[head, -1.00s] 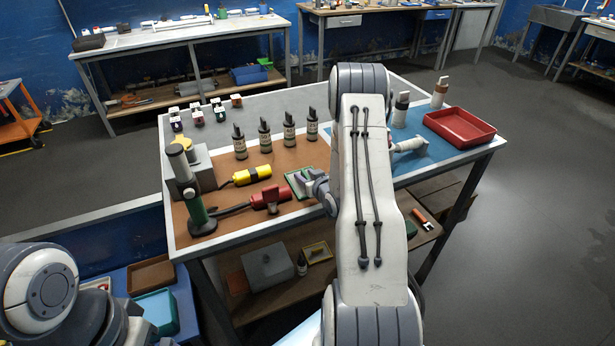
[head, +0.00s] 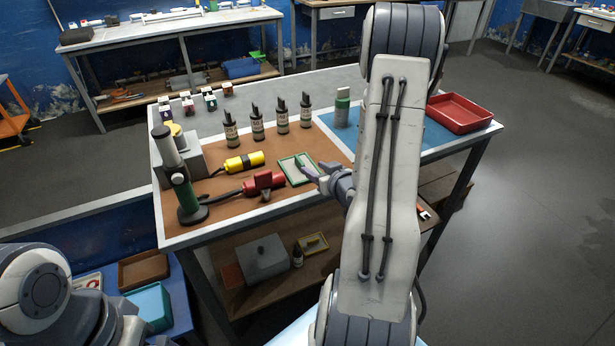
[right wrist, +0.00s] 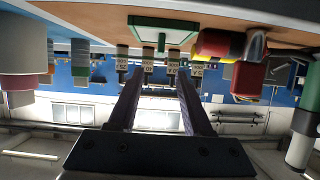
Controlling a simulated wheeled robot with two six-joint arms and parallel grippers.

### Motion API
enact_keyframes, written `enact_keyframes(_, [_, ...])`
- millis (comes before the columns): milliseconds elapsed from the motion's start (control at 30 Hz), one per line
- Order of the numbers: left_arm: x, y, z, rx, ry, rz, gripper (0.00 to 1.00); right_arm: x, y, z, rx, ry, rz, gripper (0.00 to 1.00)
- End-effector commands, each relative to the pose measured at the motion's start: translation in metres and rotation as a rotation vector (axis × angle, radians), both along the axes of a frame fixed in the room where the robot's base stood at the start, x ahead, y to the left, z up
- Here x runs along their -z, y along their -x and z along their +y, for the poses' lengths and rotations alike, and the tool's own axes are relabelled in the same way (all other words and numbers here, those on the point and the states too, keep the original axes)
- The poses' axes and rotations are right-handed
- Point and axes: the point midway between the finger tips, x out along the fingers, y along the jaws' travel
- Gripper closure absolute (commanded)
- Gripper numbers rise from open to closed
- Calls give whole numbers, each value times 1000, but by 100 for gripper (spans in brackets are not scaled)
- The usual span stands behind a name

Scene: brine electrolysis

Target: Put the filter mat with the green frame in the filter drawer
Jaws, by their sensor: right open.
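The filter mat with the green frame (head: 293,178) lies flat on the brown part of the workbench, its pale middle showing. In the right wrist view the mat (right wrist: 180,36) is ahead of the fingers, with a green upright grip on it. My right gripper (head: 309,170) is at the mat's right side. In the right wrist view the gripper (right wrist: 158,76) is open, with nothing between its fingers. Part of the mat is behind the fingers in the head view. I cannot pick out the filter drawer. My left gripper is out of view.
A red clamp-like tool (head: 264,184) and a yellow tool (head: 244,163) lie left of the mat. Several dark bottles (head: 257,126) stand behind it. A green-black stand (head: 187,190) is at the bench's left. A red tray (head: 460,113) is at the right.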

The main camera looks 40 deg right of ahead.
Motion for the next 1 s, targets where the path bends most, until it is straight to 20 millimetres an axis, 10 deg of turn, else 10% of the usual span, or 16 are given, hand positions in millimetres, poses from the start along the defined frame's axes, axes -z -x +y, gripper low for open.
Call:
enact_keyframes(100, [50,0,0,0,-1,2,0,16,-9,-2,-6,9,-7,50])
enact_keyframes(300, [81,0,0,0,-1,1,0,12,-13,-4,4,8,-2,50])
enact_keyframes(1000, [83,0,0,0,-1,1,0,39,-83,-18,6,2,2,50])
